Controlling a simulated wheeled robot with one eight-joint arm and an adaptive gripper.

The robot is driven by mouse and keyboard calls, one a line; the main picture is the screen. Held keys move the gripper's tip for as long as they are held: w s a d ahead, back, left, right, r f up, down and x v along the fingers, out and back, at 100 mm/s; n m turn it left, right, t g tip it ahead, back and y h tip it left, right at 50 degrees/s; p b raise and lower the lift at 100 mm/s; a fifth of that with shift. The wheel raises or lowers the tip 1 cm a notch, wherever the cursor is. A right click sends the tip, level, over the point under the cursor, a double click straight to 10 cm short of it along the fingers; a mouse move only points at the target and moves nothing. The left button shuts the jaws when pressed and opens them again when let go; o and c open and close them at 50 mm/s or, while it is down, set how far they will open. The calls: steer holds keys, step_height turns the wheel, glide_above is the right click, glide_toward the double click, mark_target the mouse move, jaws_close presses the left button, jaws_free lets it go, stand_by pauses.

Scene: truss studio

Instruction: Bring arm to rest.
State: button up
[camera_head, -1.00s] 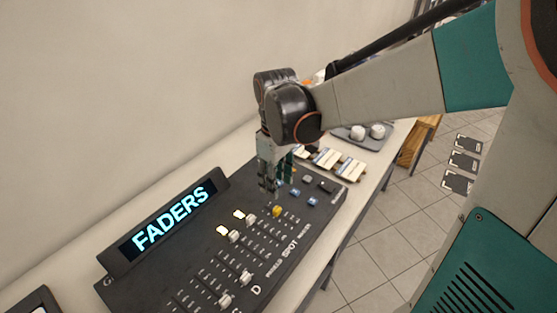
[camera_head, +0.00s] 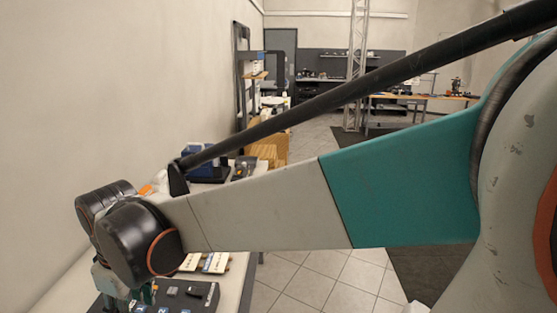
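My arm reaches across the view from the right, and its dark wrist joints hang at the lower left. My gripper (camera_head: 125,296) is at the bottom left, pointing down beside the dark control console (camera_head: 208,292). Its fingertips run toward the lower picture edge, so I cannot tell whether it is open or shut, or whether it touches the console. Only the far end of the console, with a few buttons, is in view.
Card-like pieces (camera_head: 215,262) lie on the table just beyond the console. A blue box (camera_head: 207,160) stands farther back. Tiled floor (camera_head: 330,272) is open right of the table. A truss post (camera_head: 356,65) and workbenches (camera_head: 420,97) are at the back.

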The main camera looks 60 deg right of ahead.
steer(key=s+a+r+m+t, duration=0.1)
steer(key=s+m+t, duration=0.3)
steer(key=s, duration=0.3)
steer(key=shift+s+r+t, duration=0.35)
steer(key=shift+t, duration=0.15)
steer(key=shift+a, duration=0.1)
stand_by(0.6)
